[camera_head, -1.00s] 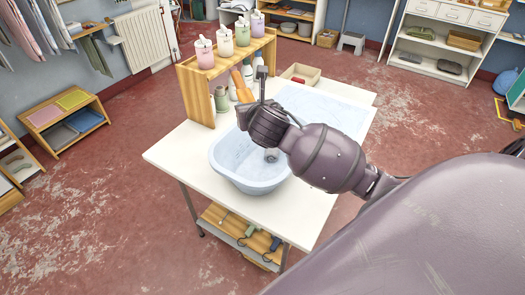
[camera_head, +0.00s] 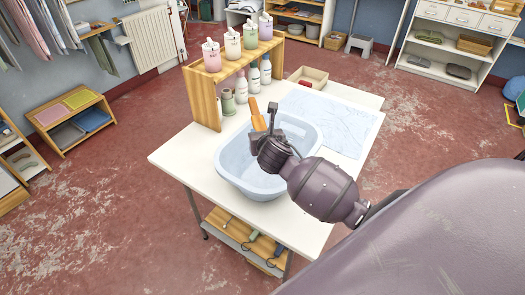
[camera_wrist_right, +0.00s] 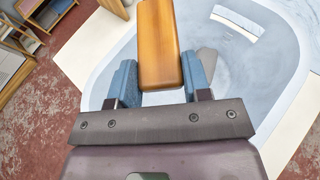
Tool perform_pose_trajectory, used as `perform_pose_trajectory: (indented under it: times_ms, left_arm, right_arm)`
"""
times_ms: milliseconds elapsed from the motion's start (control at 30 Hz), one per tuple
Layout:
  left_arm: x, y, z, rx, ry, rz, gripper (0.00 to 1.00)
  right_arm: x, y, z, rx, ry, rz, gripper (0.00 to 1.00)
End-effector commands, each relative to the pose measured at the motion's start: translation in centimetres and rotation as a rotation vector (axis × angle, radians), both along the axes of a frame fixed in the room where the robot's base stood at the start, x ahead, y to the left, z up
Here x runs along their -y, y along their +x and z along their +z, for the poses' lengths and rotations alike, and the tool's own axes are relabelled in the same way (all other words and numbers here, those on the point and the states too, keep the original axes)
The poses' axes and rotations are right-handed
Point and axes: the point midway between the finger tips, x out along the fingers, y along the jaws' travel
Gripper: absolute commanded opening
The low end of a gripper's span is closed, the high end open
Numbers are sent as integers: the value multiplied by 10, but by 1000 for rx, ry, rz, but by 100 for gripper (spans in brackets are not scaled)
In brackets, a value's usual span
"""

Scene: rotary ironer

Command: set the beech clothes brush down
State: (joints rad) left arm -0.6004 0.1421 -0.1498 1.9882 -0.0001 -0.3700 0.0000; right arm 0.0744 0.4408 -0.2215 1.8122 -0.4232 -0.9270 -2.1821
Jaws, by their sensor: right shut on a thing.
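The beech clothes brush (camera_head: 257,117) is an orange-brown wooden piece above the far left part of the pale blue basin (camera_head: 232,172) on the white table (camera_head: 180,150). My right gripper (camera_head: 265,133) is shut on it. In the right wrist view the brush (camera_wrist_right: 160,45) sits between the two blue fingertips of the right gripper (camera_wrist_right: 159,82), with the basin (camera_wrist_right: 120,60) behind it. I cannot tell how high the brush is, and its bristles are not visible. My left gripper is not in view.
A wooden rack (camera_head: 205,95) with several pastel jars stands at the table's back left, with bottles and a green spool (camera_head: 228,101) beside it. A small open box (camera_head: 309,78) and a pale patterned sheet (camera_head: 335,120) lie beyond the basin. The table's front left corner is clear.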

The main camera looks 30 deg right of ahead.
Motion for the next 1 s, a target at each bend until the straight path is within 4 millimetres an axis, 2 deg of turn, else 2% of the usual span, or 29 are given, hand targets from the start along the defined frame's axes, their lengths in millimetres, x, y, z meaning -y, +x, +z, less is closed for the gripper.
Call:
perform_pose_trajectory:
  times_ms: [100,333,600,967,1000]
  left_arm:
    - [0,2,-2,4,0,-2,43]
    - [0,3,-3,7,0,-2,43]
    - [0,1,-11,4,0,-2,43]
    - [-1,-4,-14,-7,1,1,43]
    - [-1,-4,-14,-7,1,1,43]
  right_arm:
    - [0,0,-14,1,0,0,19]
    - [0,0,-26,0,0,0,19]
    - [0,0,-60,0,2,-1,19]
    - [0,0,-62,1,-1,0,19]
    - [0,0,-62,1,-1,0,47]
